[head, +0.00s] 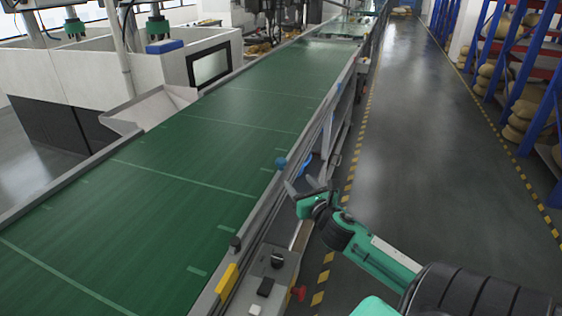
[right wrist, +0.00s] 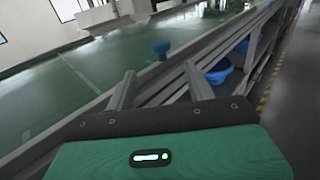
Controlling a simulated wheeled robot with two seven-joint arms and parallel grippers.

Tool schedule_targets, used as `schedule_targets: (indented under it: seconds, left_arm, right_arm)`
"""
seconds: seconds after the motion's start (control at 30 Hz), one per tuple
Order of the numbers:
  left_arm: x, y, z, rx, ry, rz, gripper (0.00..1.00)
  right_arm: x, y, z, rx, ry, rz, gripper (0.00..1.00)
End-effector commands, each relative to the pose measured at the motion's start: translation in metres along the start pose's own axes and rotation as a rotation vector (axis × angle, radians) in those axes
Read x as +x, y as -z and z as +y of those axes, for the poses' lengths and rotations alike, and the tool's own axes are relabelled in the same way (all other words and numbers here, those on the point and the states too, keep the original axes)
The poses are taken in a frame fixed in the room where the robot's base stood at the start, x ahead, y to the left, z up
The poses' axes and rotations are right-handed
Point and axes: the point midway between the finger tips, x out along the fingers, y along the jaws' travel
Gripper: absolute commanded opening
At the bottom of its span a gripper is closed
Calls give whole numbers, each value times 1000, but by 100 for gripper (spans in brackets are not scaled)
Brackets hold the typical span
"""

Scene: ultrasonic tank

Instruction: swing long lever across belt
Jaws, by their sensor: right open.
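The green belt (head: 190,150) runs from the lower left to the far top, with a grey rail along its right side. A blue round knob (head: 281,163) stands at this rail; in the right wrist view the blue knob (right wrist: 161,48) sits on a short stem. It may belong to the long lever, but I cannot make out the lever's bar against the rail. A small black knob (head: 235,243) sits nearer on the rail. My right gripper (head: 307,185) is open and empty, just right of the blue knob and apart from it. The knob shows beyond the gap between its fingers (right wrist: 160,72).
A yellow block (head: 227,282) and a control box (head: 272,272) with a red knob (head: 299,293) are on the near rail side. A blue bowl (right wrist: 219,71) is below the belt. The aisle (head: 420,130) on the right is clear. White machines (head: 170,65) stand left.

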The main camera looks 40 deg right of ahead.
Motion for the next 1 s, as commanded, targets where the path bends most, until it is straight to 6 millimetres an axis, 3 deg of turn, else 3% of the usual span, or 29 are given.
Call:
schedule_targets:
  seconds: [1.0]
  left_arm:
    - [-21, 4, 6, 1, -7, 5, 94]
  right_arm:
    - [128, -1, 0, 2, 1, 0, 54]
